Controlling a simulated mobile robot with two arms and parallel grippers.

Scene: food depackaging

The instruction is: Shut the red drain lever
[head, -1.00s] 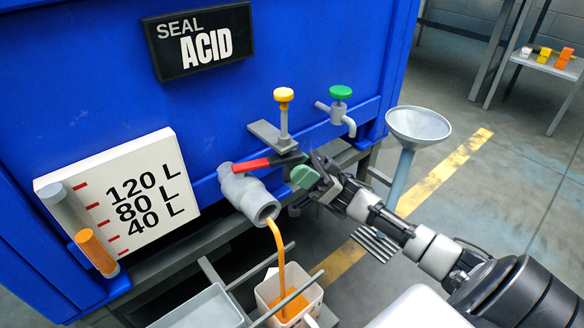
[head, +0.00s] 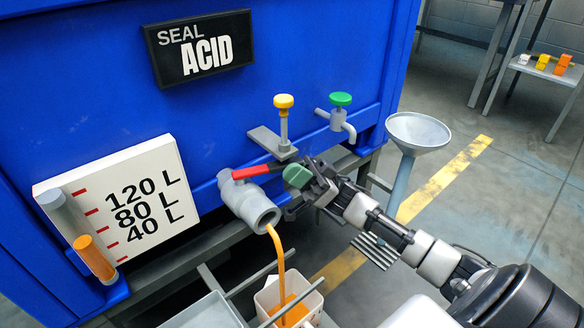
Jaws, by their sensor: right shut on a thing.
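The red drain lever (head: 254,171) sits on top of the grey drain valve (head: 247,200) at the foot of the blue tank. The lever points right and slightly up, and its right end is hidden at my gripper. Orange liquid (head: 277,250) pours from the valve's mouth into a white container (head: 270,297) below. My right gripper (head: 289,180), with green on its fingers, is shut on the lever's right end. My left gripper is not in view.
A yellow-knobbed valve (head: 284,120) and a green-knobbed tap (head: 340,115) stand above the drain. A grey funnel (head: 418,132) is at the right. A level gauge board (head: 150,180) is at the left. A grey tray (head: 205,312) lies below.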

